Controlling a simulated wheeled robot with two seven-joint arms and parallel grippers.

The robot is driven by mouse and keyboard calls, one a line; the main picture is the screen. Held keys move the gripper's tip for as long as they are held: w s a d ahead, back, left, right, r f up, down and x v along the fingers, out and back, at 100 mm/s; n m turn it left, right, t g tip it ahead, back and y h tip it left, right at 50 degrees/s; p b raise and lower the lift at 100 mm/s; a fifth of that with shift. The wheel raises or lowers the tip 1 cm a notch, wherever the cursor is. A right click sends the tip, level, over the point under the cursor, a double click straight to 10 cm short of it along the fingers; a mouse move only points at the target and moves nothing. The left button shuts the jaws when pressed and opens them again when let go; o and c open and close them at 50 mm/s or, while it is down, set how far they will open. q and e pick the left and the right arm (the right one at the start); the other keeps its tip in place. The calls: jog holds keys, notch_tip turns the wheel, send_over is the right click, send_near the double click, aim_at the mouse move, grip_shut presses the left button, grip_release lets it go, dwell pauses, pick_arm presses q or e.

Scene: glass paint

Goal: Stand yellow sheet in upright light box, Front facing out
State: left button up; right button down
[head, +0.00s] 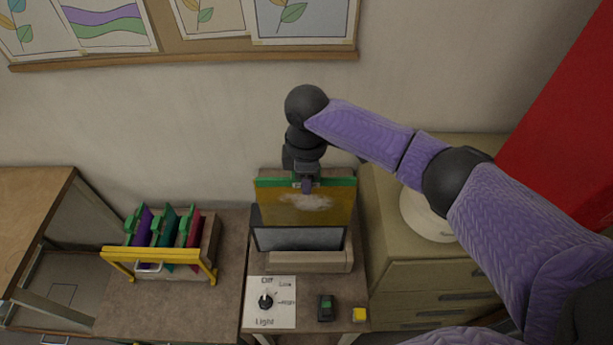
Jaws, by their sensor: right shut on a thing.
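My right gripper (307,182) is shut on the yellow sheet (305,208), gripping the green strip along its top edge. The sheet is upright and has a pale smudge near its middle. Its lower edge is at or just behind the upper edge of the light box (310,262); I cannot tell whether it is inside the slot. The light box stands upright on the table, with a pale panel in a dark frame. Which face of the sheet is the Front is not readable. My left gripper is not in view.
A yellow-barred rack (150,255) with purple, green and red sheets stands left. A dial plate (268,302) marked Light, a small dark green object (326,307) and a yellow block (359,314) lie in front of the light box. A drawer cabinet (430,275) stands right.

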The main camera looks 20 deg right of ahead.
jog(key=b, duration=1.2)
send_over(308, 225)
jog(key=f, duration=1.1)
jog(key=shift+w+a+f, duration=0.1)
jog(key=shift+w+f, duration=0.05)
jog(key=shift+w, duration=0.05)
notch_tip(308, 225, down, 6)
jog(key=b, duration=0.2)
jog(key=shift+f+b, duration=0.2)
jog(key=shift+b, duration=0.2)
jog(key=shift+r, duration=0.1)
jog(key=shift+w, duration=0.15)
jog(key=shift+f+b, duration=0.3)
jog(key=shift+b, duration=0.05)
jog(key=shift+c, duration=1.8)
grip_release()
jog(key=shift+s, duration=0.2)
